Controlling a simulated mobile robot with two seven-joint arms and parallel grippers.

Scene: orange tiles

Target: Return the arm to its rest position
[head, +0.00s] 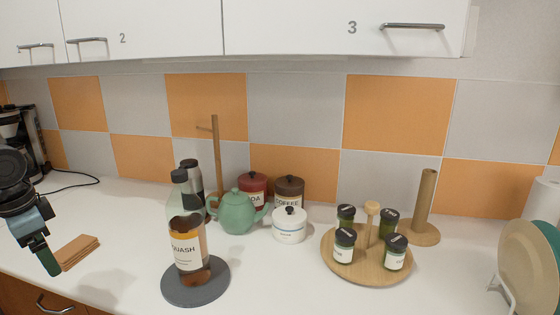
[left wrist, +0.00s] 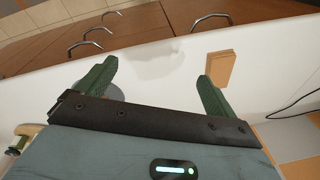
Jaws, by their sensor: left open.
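My left gripper (head: 48,262) comes in at the left edge of the head view, beside a small stack of brown wooden coasters (head: 77,252) at the counter's front. In the left wrist view my left gripper (left wrist: 155,85) has its two green fingers wide apart with nothing between them. The coasters (left wrist: 221,68) lie just beyond the right finger there, apart from the palm. I cannot tell whether the finger touches them. My right gripper is in neither view.
A squash bottle (head: 188,240) stands on a round grey mat (head: 222,288). Behind are a green teapot (head: 238,212), canisters and a white sugar pot (head: 289,226). A wooden tray (head: 370,272) holds several spice jars. White cabinets (head: 280,27) hang above. The counter between coasters and mat is clear.

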